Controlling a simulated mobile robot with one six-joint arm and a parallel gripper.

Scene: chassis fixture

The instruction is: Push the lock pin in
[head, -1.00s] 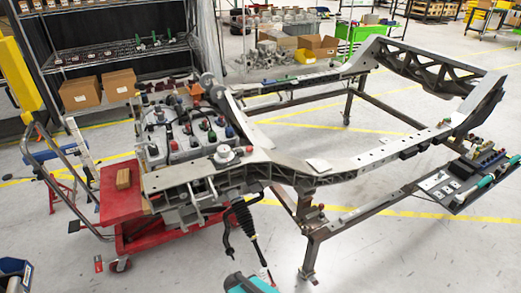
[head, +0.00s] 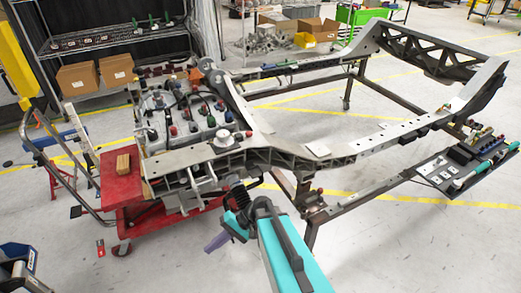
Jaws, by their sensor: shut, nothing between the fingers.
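The chassis frame (head: 360,147) stands on a metal stand, its near-left end over a red cart. Silver rods and a bracket (head: 204,188) stick out from the front of this end. I cannot tell for sure which piece is the lock pin. My teal arm (head: 290,255) reaches up from the bottom edge. My gripper (head: 216,242), with greyish-purple fingers, is shut and empty. It points down and left, below and slightly right of the rods, apart from them in the picture. The arm partly covers the black ribbed boot (head: 238,196) hanging from the chassis.
The red cart (head: 122,190) carries a wooden block (head: 123,163). A battery-like assembly with caps and cables (head: 180,120) sits at the chassis end. A tool tray (head: 455,170) juts out at right. Grey floor is open at the lower right and around my gripper.

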